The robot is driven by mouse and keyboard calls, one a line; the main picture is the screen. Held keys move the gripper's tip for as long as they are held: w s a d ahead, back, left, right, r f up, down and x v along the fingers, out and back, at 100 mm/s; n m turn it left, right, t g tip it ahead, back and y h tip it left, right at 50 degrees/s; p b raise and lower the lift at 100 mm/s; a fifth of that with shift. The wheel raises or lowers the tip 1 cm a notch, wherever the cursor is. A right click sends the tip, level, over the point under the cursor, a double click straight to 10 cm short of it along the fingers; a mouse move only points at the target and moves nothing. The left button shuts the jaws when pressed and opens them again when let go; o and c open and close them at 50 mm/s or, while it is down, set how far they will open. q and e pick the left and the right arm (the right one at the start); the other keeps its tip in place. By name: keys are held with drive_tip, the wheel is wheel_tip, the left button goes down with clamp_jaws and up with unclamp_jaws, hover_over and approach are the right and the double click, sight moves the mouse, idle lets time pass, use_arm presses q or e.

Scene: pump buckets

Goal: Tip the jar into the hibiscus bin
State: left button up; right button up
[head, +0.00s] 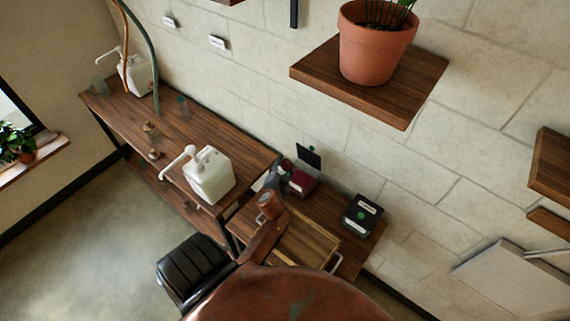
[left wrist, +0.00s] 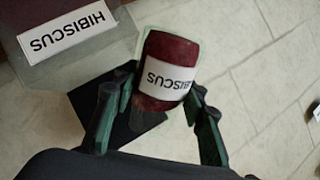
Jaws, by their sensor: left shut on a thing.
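In the left wrist view, my left gripper (left wrist: 163,84) is shut on a dark red jar (left wrist: 170,50) with a white label. The jar's label reads HIBISCUS and is upside down in the picture. The hibiscus bin (left wrist: 85,62), greyish with a white HIBISCUS label, is at the upper left, close beside the jar. In the head view, the hibiscus bin (head: 300,184) shows dark red on the low table, its dark lid raised. My left gripper (head: 273,178) is small and partly hidden at its left side. I cannot make out the jar there. My right gripper is not in view.
A black box (head: 361,216) with a white label and green spot stands right of the bin. A wooden tray (head: 308,245) lies in front. A white pump bucket (head: 210,175) stands on the long table (head: 180,135) at left. A shelf with a potted plant (head: 376,45) overhangs.

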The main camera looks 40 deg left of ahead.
sight(289, 162)
use_arm(q)
drive_tip(key=shift+m+g+p, duration=0.3)
drive_tip(key=shift+m+p, duration=0.05)
drive_tip(key=shift+m, duration=0.05)
drive_tip(key=shift+m+g+y+p, duration=0.3)
drive_tip(key=shift+m+g+p, duration=0.15)
drive_tip(key=shift+p, duration=0.35)
drive_tip(key=shift+r+m+g+y+p, duration=0.3)
drive_tip(key=shift+r+m+g+p, duration=0.35)
drive_tip(key=shift+p, duration=0.7)
drive_tip(key=shift+w+d+r+m+g+y+p, duration=0.15)
drive_tip(key=shift+r+m+g+y+p, duration=0.25)
drive_tip(key=shift+m+p, duration=0.6)
drive_tip(key=shift+w+r+m+g+p, duration=0.1)
drive_tip(key=shift+r+m+g+p, duration=0.2)
drive_tip(key=shift+p, duration=0.5)
drive_tip(key=shift+w+d+r+m+g+y+p, duration=0.25)
drive_tip(key=shift+r+m+g+y+p, duration=0.2)
drive_tip(key=shift+m+y+p, duration=0.2)
